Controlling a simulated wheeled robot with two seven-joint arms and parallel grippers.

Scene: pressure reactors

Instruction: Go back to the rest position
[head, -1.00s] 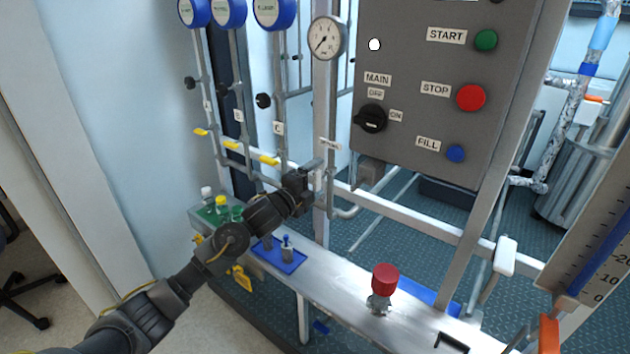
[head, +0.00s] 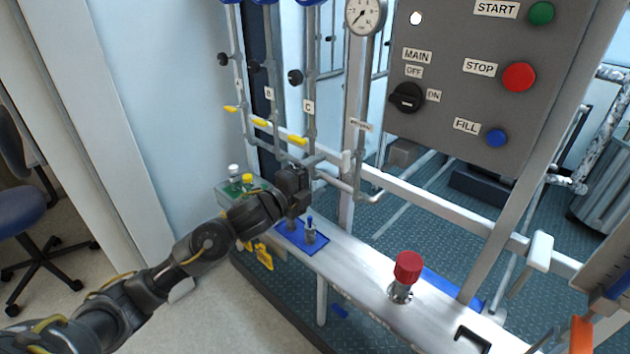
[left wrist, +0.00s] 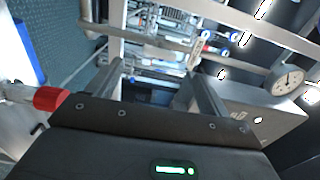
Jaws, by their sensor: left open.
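My left gripper (head: 330,167) is in front of the rig's frame, above the metal shelf (head: 360,268), near the upright post and the horizontal pipe. Its two fingers (left wrist: 155,85) show apart in the left wrist view with nothing between them. My left arm reaches in from the lower left of the head view and is still stretched out. My right gripper is not in view.
The control panel (head: 480,85) is right of the gripper, and yellow-handled valves (head: 260,122) are behind it. Open floor lies at the lower left.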

